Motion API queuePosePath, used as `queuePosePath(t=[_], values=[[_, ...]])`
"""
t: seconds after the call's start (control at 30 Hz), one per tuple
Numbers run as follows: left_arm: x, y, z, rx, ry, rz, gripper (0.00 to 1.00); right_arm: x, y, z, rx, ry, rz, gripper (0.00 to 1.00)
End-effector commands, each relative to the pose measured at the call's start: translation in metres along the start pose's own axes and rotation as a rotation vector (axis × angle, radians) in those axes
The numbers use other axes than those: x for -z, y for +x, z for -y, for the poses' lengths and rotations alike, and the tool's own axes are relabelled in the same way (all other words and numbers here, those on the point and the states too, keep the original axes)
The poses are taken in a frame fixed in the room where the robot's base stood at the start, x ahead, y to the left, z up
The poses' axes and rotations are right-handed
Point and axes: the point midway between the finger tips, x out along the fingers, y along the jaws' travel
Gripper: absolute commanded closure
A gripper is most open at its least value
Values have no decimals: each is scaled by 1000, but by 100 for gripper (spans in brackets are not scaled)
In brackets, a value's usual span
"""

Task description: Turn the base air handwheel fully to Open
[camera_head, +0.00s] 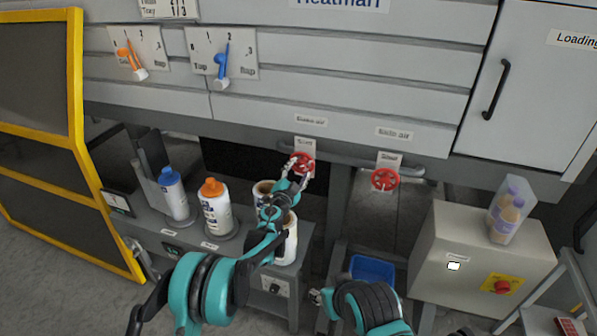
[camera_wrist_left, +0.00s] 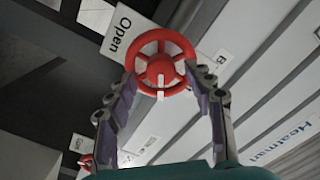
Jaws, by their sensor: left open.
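The base air handwheel (camera_head: 303,159) is a red spoked wheel below the "Base air" label (camera_head: 310,121). In the left wrist view the wheel (camera_wrist_left: 160,42) faces me, with a pale mark at its lower rim. A plate beside it reads "Open" (camera_wrist_left: 122,28). My left gripper (camera_head: 298,172) is at the wheel and open. In the left wrist view its two fingertips (camera_wrist_left: 160,76) are on either side of the wheel's lower half; I cannot tell if they touch the rim.
A second red handwheel (camera_head: 385,179) under "Side air" is to the right. Bottles, an orange-capped one (camera_head: 215,205) among them, stand on the shelf below left. A grey box (camera_head: 470,255) with a red button stands at right. A blue bin (camera_head: 372,269) sits low.

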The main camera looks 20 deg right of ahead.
Motion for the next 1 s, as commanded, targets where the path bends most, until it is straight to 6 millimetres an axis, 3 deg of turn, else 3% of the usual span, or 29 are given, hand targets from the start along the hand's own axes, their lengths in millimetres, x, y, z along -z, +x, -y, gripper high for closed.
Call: queuePosePath(t=[0.37,0.57,1.0], values=[[0,9,1,1,0,1,47,-1,1,0,0,0,0,60],[0,9,1,1,0,1,97,-1,1,0,0,0,0,60],[0,9,0,0,62,0,97,-2,4,0,0,0,0,60]])
